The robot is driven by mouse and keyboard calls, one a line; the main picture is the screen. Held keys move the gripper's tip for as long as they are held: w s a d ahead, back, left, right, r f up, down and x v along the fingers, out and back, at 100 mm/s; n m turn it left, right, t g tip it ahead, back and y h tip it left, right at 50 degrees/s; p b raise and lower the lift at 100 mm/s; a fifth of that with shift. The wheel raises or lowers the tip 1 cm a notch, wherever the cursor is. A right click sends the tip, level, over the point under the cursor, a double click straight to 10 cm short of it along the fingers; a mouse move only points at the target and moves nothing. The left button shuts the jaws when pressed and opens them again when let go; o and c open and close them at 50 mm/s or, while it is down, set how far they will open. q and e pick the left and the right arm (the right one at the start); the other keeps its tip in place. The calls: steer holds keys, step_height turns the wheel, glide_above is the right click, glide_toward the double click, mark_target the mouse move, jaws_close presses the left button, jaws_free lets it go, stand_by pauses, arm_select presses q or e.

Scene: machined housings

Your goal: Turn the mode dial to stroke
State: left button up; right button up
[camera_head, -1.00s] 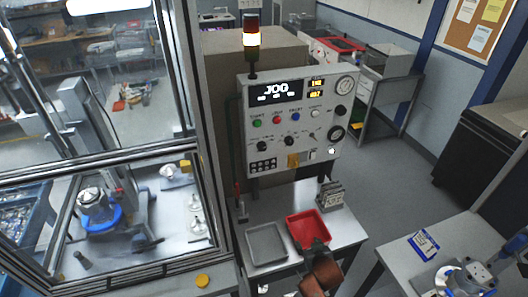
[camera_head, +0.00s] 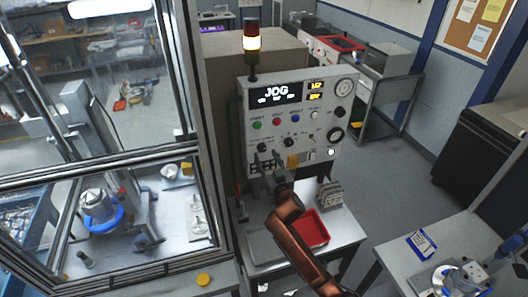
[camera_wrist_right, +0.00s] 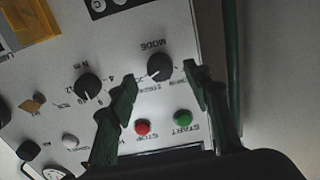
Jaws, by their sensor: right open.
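The mode dial (camera_wrist_right: 159,67) is a round black knob on the light grey control panel (camera_wrist_right: 100,40), seen upside down in the right wrist view. It sits between the fingertips of my open right gripper (camera_wrist_right: 161,73), with no contact that I can make out. A small white mark shows on the dial, but the labels around it are too small to read surely. In the head view my right gripper (camera_head: 265,160) is in front of the panel's lower left, just below the dial (camera_head: 262,147). The panel display (camera_head: 276,93) reads JOG. My left gripper is not in view.
A second black knob (camera_wrist_right: 89,87), a red stop button (camera_wrist_right: 143,127) and a green start button (camera_wrist_right: 183,117) are near the fingers. A red tray (camera_head: 314,230) and a grey tray (camera_head: 262,246) lie on the table below. A glass enclosure stands left.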

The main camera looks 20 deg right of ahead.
mark_target(263, 150)
steer(key=shift+w, duration=1.8)
steer(key=shift+a, duration=0.1)
steer(key=shift+c, duration=0.4)
steer(key=c, duration=1.1)
steer(key=shift+n, duration=0.3)
steer(key=n+p, duration=0.1)
steer(key=n, duration=0.2)
steer(key=shift+n, duration=2.5)
